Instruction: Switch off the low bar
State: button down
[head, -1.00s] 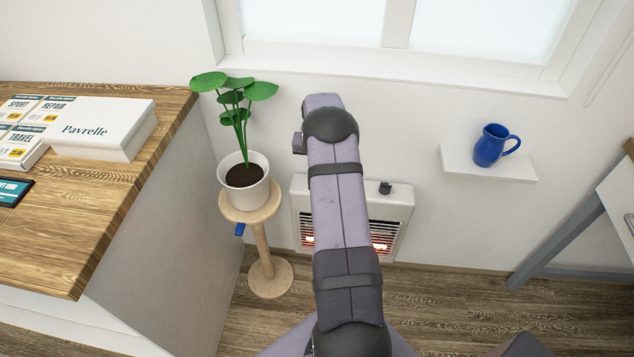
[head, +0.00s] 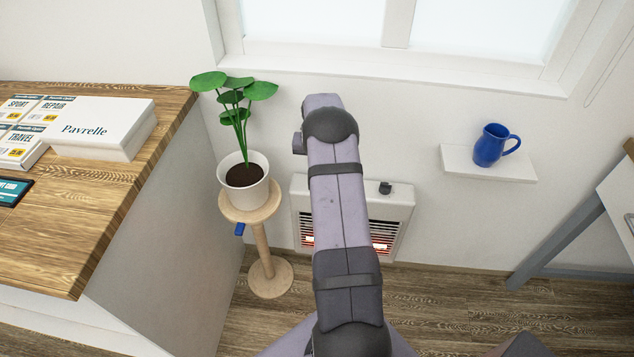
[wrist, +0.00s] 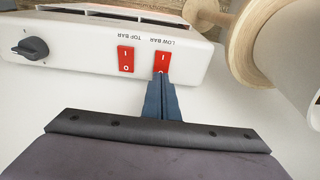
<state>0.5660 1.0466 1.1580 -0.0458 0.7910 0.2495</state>
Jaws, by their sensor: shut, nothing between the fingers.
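The white heater (head: 300,217) hangs low on the wall, partly hidden by my arm, with orange-red glow behind its lower grille. In the wrist view its top panel (wrist: 85,50) appears upside down, with two red rocker switches. The switch labelled LOW BAR (wrist: 162,58) is right at my gripper (wrist: 161,81), whose blue-grey fingers are shut and empty. The fingertips overlap its O end; I cannot tell whether they touch it or which way it is pressed. The TOP BAR switch (wrist: 125,59) is just to the left. My gripper is hidden in the head view.
A dark knob (wrist: 30,48) is on the heater panel. A wooden plant stand (head: 262,245) with a potted plant (head: 244,185) stands close by the heater. A wooden counter (head: 90,200) is at left. A small shelf (head: 462,170) with a blue mug (head: 490,148) is at right.

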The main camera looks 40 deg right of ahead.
jog(key=shift+f+b, duration=0.35)
jog(key=shift+f, duration=0.25)
dwell(0.3)
jog(key=shift+r, duration=0.15)
notch_tip(320, 180, up, 7)
jog(key=p, duration=0.5)
dwell(0.4)
dwell(0.4)
